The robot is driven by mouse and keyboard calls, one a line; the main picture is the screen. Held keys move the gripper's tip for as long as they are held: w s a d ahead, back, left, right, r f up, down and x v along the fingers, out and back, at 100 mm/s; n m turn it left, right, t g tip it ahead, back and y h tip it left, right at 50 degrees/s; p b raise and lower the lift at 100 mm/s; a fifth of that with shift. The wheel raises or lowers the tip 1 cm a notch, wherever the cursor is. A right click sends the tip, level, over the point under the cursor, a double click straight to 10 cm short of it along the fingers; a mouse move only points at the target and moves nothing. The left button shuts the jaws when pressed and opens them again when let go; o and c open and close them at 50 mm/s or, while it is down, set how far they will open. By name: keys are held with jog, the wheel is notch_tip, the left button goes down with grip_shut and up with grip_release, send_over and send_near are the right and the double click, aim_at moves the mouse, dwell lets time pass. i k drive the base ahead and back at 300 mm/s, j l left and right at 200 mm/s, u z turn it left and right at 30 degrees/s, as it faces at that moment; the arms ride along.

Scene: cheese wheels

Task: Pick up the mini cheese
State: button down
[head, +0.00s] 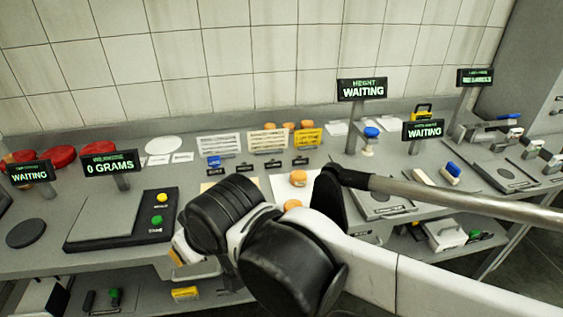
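Small orange cheeses are in the head view. One cheese (298,178) sits on a white sheet in the middle of the counter. Another cheese (291,205) is just in front of it, partly hidden by my arm. Several more cheeses (288,127) sit in a row at the back, behind the label cards. I cannot tell which is the mini cheese. My arm reaches in from the lower right, and its black and white joints cover the counter's front middle. I cannot make out my gripper's fingers.
A scale (104,228) with yellow and green buttons stands on the left, under a "0 GRAMS" sign (112,162). Red wheels (100,148) lie at the back left. A blue-topped post (371,133) and a sign post (362,90) stand right of centre.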

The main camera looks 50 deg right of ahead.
aim_at(298, 178)
jog(key=z, duration=1.6)
